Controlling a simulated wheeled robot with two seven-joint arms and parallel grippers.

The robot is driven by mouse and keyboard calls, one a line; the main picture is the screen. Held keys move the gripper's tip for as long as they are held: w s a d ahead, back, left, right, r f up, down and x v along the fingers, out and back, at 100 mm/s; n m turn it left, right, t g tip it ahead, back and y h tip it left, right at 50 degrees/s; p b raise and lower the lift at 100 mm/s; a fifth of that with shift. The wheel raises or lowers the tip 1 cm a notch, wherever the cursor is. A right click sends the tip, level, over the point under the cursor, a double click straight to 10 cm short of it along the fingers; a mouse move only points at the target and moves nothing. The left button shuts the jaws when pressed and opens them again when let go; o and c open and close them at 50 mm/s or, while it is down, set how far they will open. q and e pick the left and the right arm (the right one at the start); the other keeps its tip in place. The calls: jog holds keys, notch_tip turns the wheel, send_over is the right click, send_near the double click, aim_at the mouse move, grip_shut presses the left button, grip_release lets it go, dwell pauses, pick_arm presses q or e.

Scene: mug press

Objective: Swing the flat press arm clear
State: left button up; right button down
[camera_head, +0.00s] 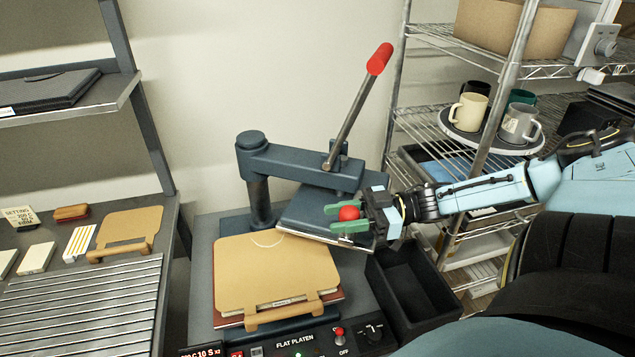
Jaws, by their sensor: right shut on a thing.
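The flat press has a blue-grey swing arm (270,158) on a round post, with a red-tipped lever (352,105) standing up at its right end. Its flat upper plate (300,214) hangs under the arm, turned to the right, and overlaps the back right of the lower bed. A tan board (277,272) with layers under it lies on the bed. My right gripper (349,218), with green fingers, is shut on a red ball knob (349,213) at the plate's right front edge. My left gripper is not in view.
A black open bin (415,292) stands right of the press. A wire shelf at right holds mugs (468,112) on a round tray. A slatted rack (85,300) and small blocks lie at left. A control panel (300,345) runs along the front.

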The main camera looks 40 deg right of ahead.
jog(key=d+b, duration=0.2)
jog(key=d, duration=0.8)
jog(key=shift+s+d+f, duration=0.15)
jog(key=shift+d+f, duration=0.05)
jog(key=shift+f, duration=0.05)
jog(key=c, duration=1.3)
grip_release()
jog(key=o, duration=0.4)
jog(key=shift+s+d+r, duration=0.1)
jog(key=shift+s, duration=0.15)
notch_tip(320, 180, up, 10)
jog(key=p, duration=0.6)
jog(key=shift+w+p, duration=0.2)
jog(key=shift+p, duration=0.2)
